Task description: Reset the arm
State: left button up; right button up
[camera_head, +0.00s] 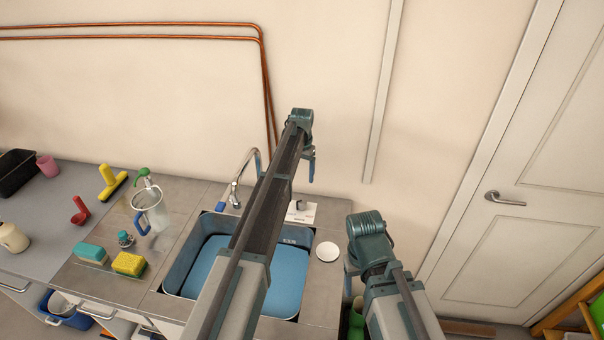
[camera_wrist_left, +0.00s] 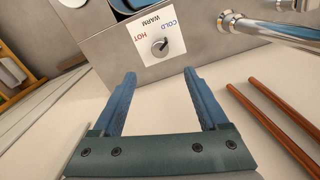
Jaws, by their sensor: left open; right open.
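My left arm reaches over the sink, and its gripper (camera_head: 311,172) hangs near the wall behind the sink. In the left wrist view the left gripper (camera_wrist_left: 158,76) is open, its two blue fingers apart with nothing between them. A white dial plate with a grey knob (camera_wrist_left: 159,46), marked COLD, WARM and HOT, lies just beyond the fingertips, apart from them. The plate also shows on the counter (camera_head: 301,212), below the left gripper. My right gripper (camera_head: 348,284) is at the counter's right end, pointing down, mostly hidden by its own arm; no held object shows.
The sink (camera_head: 190,262) holds a blue surface, with a chrome tap (camera_head: 240,180) behind it. A jug (camera_head: 152,212), sponges (camera_head: 129,264) and a white disc (camera_head: 327,251) stand around it. Copper pipes (camera_head: 150,24) run along the wall. A door (camera_head: 530,180) is at right.

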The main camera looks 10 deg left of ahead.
pick_arm(q)
jog(key=s+d+f+b, duration=0.3)
jog(key=s, duration=1)
jog(key=s+d+f+b, duration=0.3)
jog(key=s+d, duration=0.1)
jog(key=s, duration=0.9)
jog(key=s+d+f+y+b, duration=0.1)
jog(key=s+d+f+b, duration=0.2)
jog(key=s, duration=1)
jog(key=shift+s+d+m, duration=0.3)
jog(key=shift+d, duration=0.05)
